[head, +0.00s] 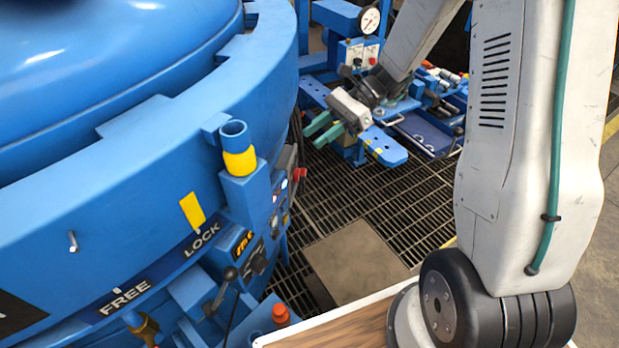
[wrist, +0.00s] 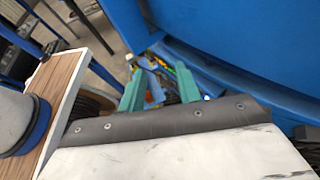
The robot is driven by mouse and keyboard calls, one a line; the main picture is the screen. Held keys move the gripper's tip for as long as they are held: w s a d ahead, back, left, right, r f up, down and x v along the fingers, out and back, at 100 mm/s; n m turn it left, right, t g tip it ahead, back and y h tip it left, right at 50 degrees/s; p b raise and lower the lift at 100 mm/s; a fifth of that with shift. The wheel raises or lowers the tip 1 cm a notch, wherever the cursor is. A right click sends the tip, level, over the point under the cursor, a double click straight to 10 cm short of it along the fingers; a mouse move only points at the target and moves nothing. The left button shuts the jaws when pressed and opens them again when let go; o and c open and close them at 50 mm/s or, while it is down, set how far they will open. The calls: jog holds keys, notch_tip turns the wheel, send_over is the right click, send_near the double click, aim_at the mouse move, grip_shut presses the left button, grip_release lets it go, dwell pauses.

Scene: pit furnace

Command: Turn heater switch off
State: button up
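My gripper (head: 314,137) has two green fingers. It is right of the blue furnace wall, above the floor grating, in the head view. In the wrist view, the fingers (wrist: 160,70) stand apart with nothing held between them. I cannot tell which control is the heater switch. My gripper is apart from the panel.
The blue furnace (head: 130,150) fills the left, with a yellow-banded post (head: 239,163) and a red part (head: 299,174) at its edge. A blue bench (head: 385,146) with tools and a gauge (head: 369,20) stands behind my gripper. Grating (head: 340,190) lies open between.

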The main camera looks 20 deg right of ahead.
jog(key=w+d+f+m+t+y, duration=0.2)
jog(key=w+f+m, duration=0.2)
jog(key=f, duration=0.3)
jog(key=w+d+f+m+t+y, duration=0.1)
jog(key=w+d+f+m+t, duration=0.15)
jog(key=f+m, duration=0.3)
jog(key=m+t, duration=0.7)
jog(key=m, duration=0.2)
send_near(300, 176)
jog(key=x, duration=0.6)
jog(key=shift+w+a+f+h, duration=0.2)
jog(key=shift+w+h, duration=0.1)
jog(key=shift+w, duration=0.05)
grip_shut()
